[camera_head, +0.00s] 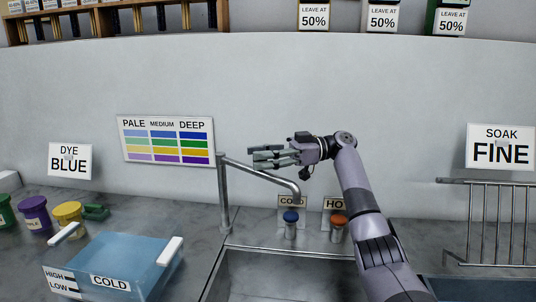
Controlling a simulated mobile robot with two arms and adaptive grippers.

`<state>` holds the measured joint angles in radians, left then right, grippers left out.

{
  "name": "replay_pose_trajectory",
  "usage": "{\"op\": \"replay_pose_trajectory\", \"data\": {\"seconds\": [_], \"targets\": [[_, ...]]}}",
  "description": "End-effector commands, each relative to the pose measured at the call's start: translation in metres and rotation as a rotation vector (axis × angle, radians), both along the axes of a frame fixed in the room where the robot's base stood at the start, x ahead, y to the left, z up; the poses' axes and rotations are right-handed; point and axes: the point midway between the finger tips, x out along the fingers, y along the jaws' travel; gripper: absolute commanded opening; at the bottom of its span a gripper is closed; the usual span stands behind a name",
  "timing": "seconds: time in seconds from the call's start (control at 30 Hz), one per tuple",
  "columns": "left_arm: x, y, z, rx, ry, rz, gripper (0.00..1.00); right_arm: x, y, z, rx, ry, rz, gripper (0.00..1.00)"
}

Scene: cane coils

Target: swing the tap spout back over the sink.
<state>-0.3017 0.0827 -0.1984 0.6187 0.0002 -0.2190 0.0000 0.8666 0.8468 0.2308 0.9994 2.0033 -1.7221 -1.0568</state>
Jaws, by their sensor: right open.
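The grey metal tap stands at the back left corner of the sink (285,278). Its spout (262,175) runs from the top of the post to the right and bends down at its tip, which shows in front of the COLD sign. I cannot tell how far the tip is over the basin. My right gripper (256,159) is open, with its fingers pointing left. In the picture it is just above the spout's middle; I cannot tell whether it touches it. My left gripper is not in view.
A blue knob (290,224) and an orange knob (338,228) stand behind the sink. A blue see-through tub (115,262) and coloured pots (68,215) are on the left counter. A metal rack (490,222) stands at the right.

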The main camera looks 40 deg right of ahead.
Motion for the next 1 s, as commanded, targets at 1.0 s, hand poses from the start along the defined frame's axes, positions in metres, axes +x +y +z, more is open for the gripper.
{"op": "replay_pose_trajectory", "data": {"seconds": [1.0], "targets": [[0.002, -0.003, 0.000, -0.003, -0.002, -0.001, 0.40, -0.056, -0.106, 0.000, 0.000, -0.001, -0.002, 0.48]]}}
